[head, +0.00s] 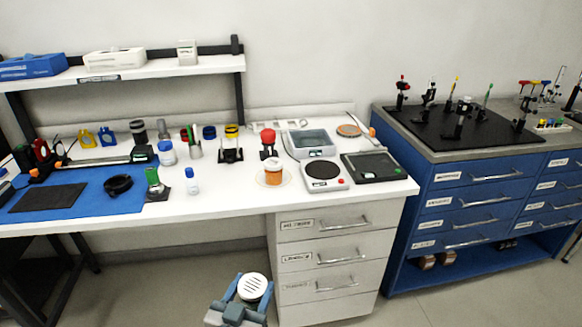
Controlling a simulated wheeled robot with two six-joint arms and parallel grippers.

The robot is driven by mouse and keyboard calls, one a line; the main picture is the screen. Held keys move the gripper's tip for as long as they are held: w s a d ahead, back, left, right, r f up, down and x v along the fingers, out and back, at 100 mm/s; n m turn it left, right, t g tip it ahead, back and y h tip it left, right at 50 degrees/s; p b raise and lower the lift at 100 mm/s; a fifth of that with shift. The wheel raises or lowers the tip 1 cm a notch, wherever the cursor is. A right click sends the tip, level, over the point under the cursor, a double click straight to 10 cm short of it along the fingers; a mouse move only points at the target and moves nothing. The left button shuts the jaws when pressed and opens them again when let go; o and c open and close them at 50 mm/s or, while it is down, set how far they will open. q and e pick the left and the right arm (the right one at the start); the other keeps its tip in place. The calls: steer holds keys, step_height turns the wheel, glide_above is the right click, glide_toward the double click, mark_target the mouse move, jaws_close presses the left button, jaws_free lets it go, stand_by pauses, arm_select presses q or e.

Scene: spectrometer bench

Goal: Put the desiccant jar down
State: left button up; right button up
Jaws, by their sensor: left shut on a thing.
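The desiccant jar (255,286) shows as a round white lid with dark slots, at the bottom of the head view. My left gripper (250,295) is shut on it, one blue finger on each side. The jar is in front of the white bench, over the floor and left of the drawer unit. The lower part of the jar is hidden by the gripper. My right gripper is not in view.
The white bench (226,201) has some clear top near its front edge. A blue mat (125,204) lies at left.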

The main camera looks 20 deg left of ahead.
arm_select(q)
steer(key=w+a+f+y, duration=0.1)
steer(key=w+a, duration=0.1)
steer(key=w, duration=0.5)
steer(key=w+a+r+n+g+y, duration=0.4)
steer(key=w+a+r+n+y, duration=0.4)
steer(key=w+a+r+y, duration=0.2)
steer(key=shift+w+a+r+g+y, duration=0.25)
steer(key=shift+w+a+y, duration=0.4)
steer(key=shift+a, duration=0.5)
steer(key=shift+w, duration=0.1)
